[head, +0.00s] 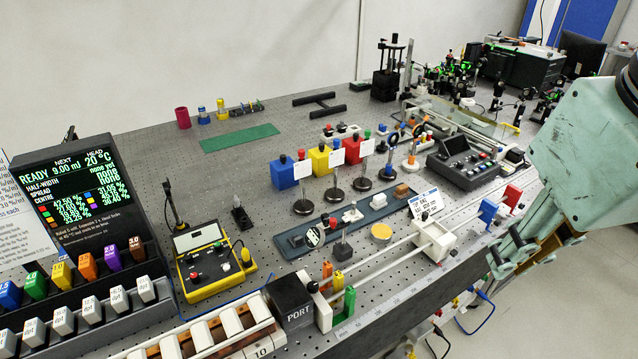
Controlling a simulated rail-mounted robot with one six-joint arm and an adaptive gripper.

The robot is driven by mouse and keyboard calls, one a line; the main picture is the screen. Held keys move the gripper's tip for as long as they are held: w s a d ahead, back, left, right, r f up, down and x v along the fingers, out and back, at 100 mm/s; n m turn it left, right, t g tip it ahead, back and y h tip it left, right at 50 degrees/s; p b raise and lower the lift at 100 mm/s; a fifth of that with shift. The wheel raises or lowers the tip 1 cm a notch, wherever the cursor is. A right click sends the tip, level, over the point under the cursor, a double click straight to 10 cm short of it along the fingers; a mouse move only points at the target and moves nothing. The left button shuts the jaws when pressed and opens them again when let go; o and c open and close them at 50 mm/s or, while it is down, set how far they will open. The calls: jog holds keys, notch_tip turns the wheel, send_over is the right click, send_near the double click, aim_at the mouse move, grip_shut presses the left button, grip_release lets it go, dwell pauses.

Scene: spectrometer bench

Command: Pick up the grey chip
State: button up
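I cannot surely pick out a grey chip in the head view; the small pieces on the bench are too small to tell apart. A long blue-grey tray (375,217) lies in the middle of the bench and holds small parts, among them a brown block (401,190), a white piece (352,214) and a round striped piece (314,237). My gripper (515,262) hangs at the right, past the bench's front edge and well apart from the tray. It points down and to the left, and I see nothing held in it. Its finger gap is not clear from this angle.
A white carriage (434,239) sits on long rails along the front edge, with blue (488,210) and red (512,194) blocks near their right end. Red, yellow and blue boxes and posts on round bases stand behind the tray. A yellow-framed meter (208,262) stands left.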

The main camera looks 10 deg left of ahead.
jog(key=w+a+r+n+p, duration=0.2)
jog(key=w+a+n+p, duration=0.4)
jog(key=w, duration=0.4)
jog(key=n+g+p, duration=0.3)
jog(key=n+p, duration=1.2)
jog(key=n, duration=0.2)
send_over(300, 237)
notch_tip(300, 237, down, 13)
jog(key=shift+w+f, duration=0.15)
jog(key=shift+f, duration=0.2)
jog(key=shift+f, duration=4.15)
jog(key=shift+f+p, duration=0.15)
jog(key=shift+p, duration=0.15)
jog(key=shift+f, duration=2.4)
